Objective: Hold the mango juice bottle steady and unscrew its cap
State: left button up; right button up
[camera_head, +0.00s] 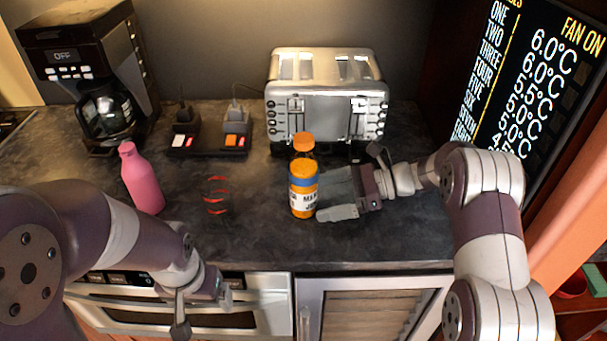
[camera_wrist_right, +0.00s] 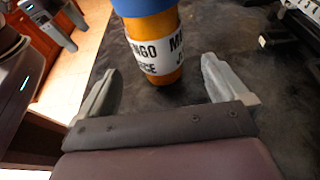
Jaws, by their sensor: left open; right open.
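The mango juice bottle (camera_head: 304,190) stands upright on the dark counter, orange with a blue band, a white lettered label and an orange-brown cap (camera_head: 303,142) on top. In the right wrist view the bottle (camera_wrist_right: 152,45) stands just beyond and between my fingertips; its top is cut off. My right gripper (camera_head: 338,192) is open, reaching in from the right with its fingers pointing at the bottle. The right wrist view shows both fingers (camera_wrist_right: 160,82) spread wide and empty. My left gripper (camera_head: 205,309) is open and empty, low in front of the counter's front edge.
A coffee maker (camera_head: 92,75) and a power strip (camera_head: 209,143) are at the back left. The front counter strip (camera_head: 250,245) is clear.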

aim_at(309, 200)
jog(key=b+x, duration=0.3)
jog(key=x, duration=0.1)
jog(key=shift+f, duration=0.2)
jog(key=shift+a+b, duration=0.3)
jog(key=shift+r, duration=0.1)
jog(key=c, duration=1.7)
jog(key=o, duration=1.6)
